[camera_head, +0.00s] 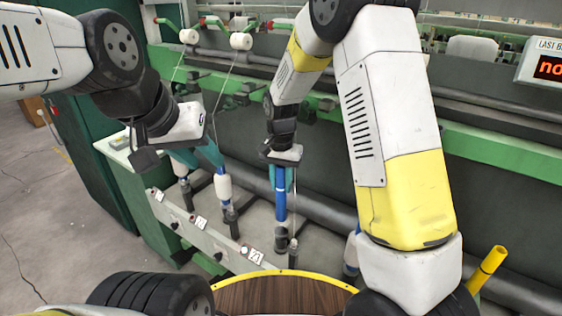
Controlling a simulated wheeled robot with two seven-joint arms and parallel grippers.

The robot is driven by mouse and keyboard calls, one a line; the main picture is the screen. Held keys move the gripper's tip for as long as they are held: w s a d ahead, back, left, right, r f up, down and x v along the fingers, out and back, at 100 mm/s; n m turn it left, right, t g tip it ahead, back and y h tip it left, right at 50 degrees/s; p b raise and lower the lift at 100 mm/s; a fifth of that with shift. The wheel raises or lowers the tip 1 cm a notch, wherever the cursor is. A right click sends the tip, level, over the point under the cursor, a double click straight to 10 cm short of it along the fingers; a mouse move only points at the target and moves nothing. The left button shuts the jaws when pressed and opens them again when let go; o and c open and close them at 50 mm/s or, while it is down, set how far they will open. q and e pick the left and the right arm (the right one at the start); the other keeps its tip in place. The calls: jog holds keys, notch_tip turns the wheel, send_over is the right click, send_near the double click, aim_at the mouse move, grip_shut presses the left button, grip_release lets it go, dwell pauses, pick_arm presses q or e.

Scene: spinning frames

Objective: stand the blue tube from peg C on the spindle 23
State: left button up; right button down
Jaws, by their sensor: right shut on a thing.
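My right gripper (281,178) points down and is shut on the upper part of a bare blue tube (280,206). The tube is upright. Its lower end is at the top of a dark spindle base (281,240); I cannot tell whether it is around the spindle or just above it. My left gripper (198,166) is to the left, its teal fingers spread, near a white-wound bobbin (223,187) on a spindle (232,222). Which spindle is number 23 cannot be read. Peg C cannot be made out.
A pale rail (205,235) with small labels runs in front of the spindles. Another bobbin (183,167) stands further left. A round wooden top (280,296) with a yellow rim is nearest me. A yellow tube (488,266) stands at right. Threads hang from white rolls (241,41).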

aim_at(281, 199)
jog(key=shift+w+f, duration=0.15)
jog(key=shift+w, duration=0.35)
jog(key=shift+f, duration=3.6)
jog(key=c, duration=1)
grip_release()
jog(key=shift+r, duration=3.9)
